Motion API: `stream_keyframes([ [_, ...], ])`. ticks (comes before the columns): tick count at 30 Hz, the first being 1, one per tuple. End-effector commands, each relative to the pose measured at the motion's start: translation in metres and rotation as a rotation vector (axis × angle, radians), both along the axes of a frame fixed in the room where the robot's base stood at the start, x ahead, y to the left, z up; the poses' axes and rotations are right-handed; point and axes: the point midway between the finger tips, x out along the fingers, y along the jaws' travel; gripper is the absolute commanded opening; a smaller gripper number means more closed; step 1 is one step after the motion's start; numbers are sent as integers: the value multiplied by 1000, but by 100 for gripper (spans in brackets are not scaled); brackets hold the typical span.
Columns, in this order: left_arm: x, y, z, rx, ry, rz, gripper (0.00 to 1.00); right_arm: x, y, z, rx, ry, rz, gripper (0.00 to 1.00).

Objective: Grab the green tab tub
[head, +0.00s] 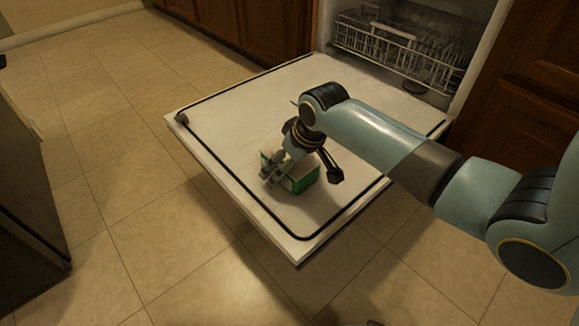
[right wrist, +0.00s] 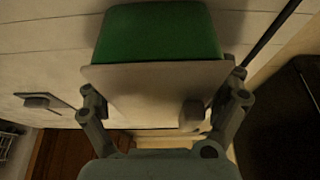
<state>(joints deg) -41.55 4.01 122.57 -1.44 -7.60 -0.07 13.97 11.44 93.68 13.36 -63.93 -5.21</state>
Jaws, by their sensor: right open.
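The green tab tub (head: 301,182) rests on the inner face of the open dishwasher door, partly hidden by my right gripper (head: 303,171). Its body is green with a pale side or lid. My right gripper is open over the tub, with one finger on either side of it. In the right wrist view, the tub (right wrist: 160,32) fills the upper middle, with its pale part nearest the camera, between the two spread fingers of the gripper (right wrist: 164,92). Contact between fingers and tub cannot be told. My left gripper is not in view.
The open dishwasher door (head: 225,155) lies flat above the tiled floor (head: 110,180). A wire rack (head: 405,45) sits inside the dishwasher behind. A dark appliance or cabinet (head: 25,190) stands at the left. Around the tub, the door surface is mostly bare.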

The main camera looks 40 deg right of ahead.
Motion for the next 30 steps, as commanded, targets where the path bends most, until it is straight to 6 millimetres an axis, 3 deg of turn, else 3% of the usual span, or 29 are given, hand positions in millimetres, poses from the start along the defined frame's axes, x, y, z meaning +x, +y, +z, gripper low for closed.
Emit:
stream_keyframes([
  [5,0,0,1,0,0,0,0,0,0,1,0,-1,0,97],
  [17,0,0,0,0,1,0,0,0,0,0,0,0,0,45],
  [30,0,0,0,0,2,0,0,0,0,1,0,-1,0,43],
])
